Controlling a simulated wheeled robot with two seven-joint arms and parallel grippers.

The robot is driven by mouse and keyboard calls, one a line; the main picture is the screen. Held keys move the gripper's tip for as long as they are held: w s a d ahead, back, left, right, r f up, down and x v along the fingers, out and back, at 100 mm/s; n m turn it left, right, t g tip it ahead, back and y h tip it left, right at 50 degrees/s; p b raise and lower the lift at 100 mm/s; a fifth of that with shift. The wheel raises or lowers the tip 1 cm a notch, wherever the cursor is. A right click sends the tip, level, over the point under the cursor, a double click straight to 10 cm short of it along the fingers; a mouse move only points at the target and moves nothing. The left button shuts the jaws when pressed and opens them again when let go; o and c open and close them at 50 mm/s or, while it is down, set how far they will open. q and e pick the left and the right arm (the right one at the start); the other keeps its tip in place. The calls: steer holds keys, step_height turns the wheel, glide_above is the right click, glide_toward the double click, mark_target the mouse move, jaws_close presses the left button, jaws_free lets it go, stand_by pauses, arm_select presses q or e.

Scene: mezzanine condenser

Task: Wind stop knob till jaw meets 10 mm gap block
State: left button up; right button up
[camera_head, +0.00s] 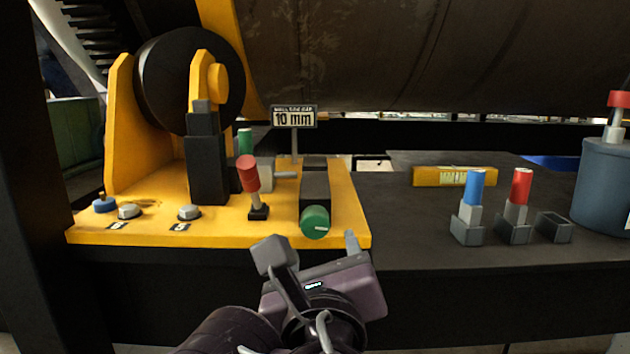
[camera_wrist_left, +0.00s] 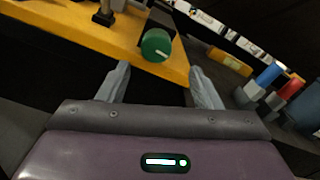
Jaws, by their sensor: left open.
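The green stop knob (camera_head: 315,221) with a white mark sits on the front of a dark block (camera_head: 315,183) at the right of the yellow fixture. It also shows in the left wrist view (camera_wrist_left: 156,45). My left gripper (camera_head: 310,243) is open and empty just in front of and below the knob; its fingers (camera_wrist_left: 158,72) point towards it, one on each side, apart from it. A sign reading 10 mm (camera_head: 294,117) stands behind. A green-topped piece (camera_head: 245,141), perhaps the gap block, is mostly hidden behind the red-handled lever (camera_head: 249,175). I cannot tell where the jaw contacts.
Blue-topped (camera_head: 474,188) and red-topped (camera_head: 520,187) pieces stand in grey holders beside an empty holder (camera_head: 553,227). A yellow level (camera_head: 454,177) lies behind them. A blue-grey canister (camera_head: 603,185) is at the far right. The dark bench right of the fixture has free room.

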mark_target(314, 227)
arm_select(q)
steer(key=shift+y, duration=0.3)
steer(key=w, duration=0.4)
steer(key=w+a, duration=0.1)
steer(key=w, duration=0.1)
steer(key=shift+w+r, duration=0.3)
steer(key=shift+w, duration=0.1)
steer(key=shift+w+d, duration=0.1)
steer(key=shift+w, duration=0.5)
arm_select(e)
steer(key=shift+s+d+r, duration=0.15)
steer(key=shift+s, duration=0.4)
arm_select(q)
steer(key=c, duration=1)
arm_select(e)
steer(key=shift+r, duration=0.1)
arm_select(q)
steer(key=m+p, duration=0.2)
steer(key=m, duration=0.3)
steer(key=shift+r+m+p, duration=0.1)
steer(key=shift+m+p, duration=0.2)
steer(key=m+p, duration=0.2)
steer(key=m, duration=0.3)
arm_select(e)
step_height(314, 227, up, 4)
steer(key=shift+r, duration=0.2)
arm_select(q)
steer(key=shift+m, duration=0.3)
